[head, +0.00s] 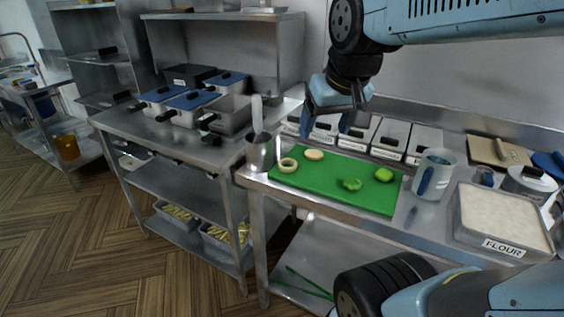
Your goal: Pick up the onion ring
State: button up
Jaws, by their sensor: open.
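The onion ring (280,165) is a pale, cream-coloured ring lying flat near the left end of the green cutting board (333,193). Its hole shows the green of the board. My gripper (325,134) is open and empty, pointing down above the back of the board. It appears up and to the right of the ring, apart from it. A round pale slice (314,155) lies on the board just right of the ring, and two green pieces lie further right, one leafy (351,185) and one round (384,174).
A metal cup with a utensil (260,153) stands just left of the board. Lidded containers (390,138) line the back. A blue-grey jug (433,176) and a flour tub (498,246) stand to the right. Fryers (187,105) are on the left counter.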

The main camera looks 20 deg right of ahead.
jog(key=shift+o, duration=1.4)
jog(key=w+f+g, duration=0.1)
jog(key=w+f, duration=0.1)
jog(key=w, duration=0.8)
jog(key=shift+w+f+g, duration=0.3)
jog(key=shift+f+g, duration=0.05)
jog(key=shift+g, duration=0.05)
jog(key=g, duration=0.2)
send_near(288, 159)
jog(key=s+f, duration=0.2)
jog(key=f, duration=0.1)
jog(key=shift+s+a+f, duration=0.25)
jog(key=shift+s+a, duration=0.1)
jog(key=shift+w+f, duration=0.25)
jog(key=shift+f, duration=0.6)
jog(key=shift+w+f, duration=0.25)
jog(key=shift+f, duration=0.6)
jog(key=shift+w+f, duration=0.2)
jog(key=shift+f, duration=0.6)
jog(key=shift+c, duration=0.4)
jog(key=c, duration=0.8)
